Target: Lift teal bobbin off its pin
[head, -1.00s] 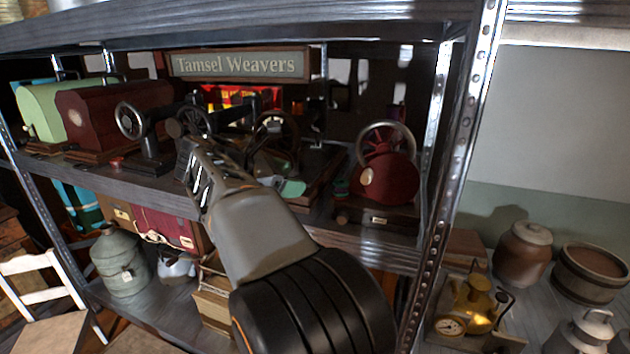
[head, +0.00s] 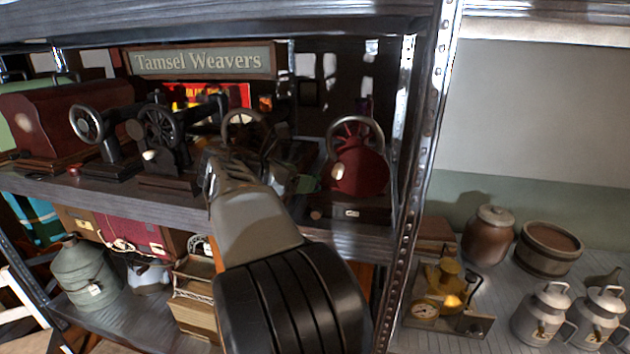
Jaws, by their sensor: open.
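A small teal-green piece (head: 306,184) shows on the shelf just right of my gripper. It may be the teal bobbin, but it is too small and partly hidden to tell, and I cannot make out a pin. My gripper (head: 212,178) is open, in front of the middle of the sewing machine shelf. Its fingers point away from the camera and are dark against the machines, so their exact gap is hard to see. Nothing shows held in it. My gripper and forearm hide part of the shelf behind them.
Black sewing machines with handwheels (head: 163,130) stand left of my gripper. A dark red wheeled machine (head: 357,168) stands right, near a metal shelf post (head: 425,150). The "Tamsel Weavers" sign (head: 203,61) hangs above. A brass device (head: 446,291) and jars (head: 489,236) stand right of the post.

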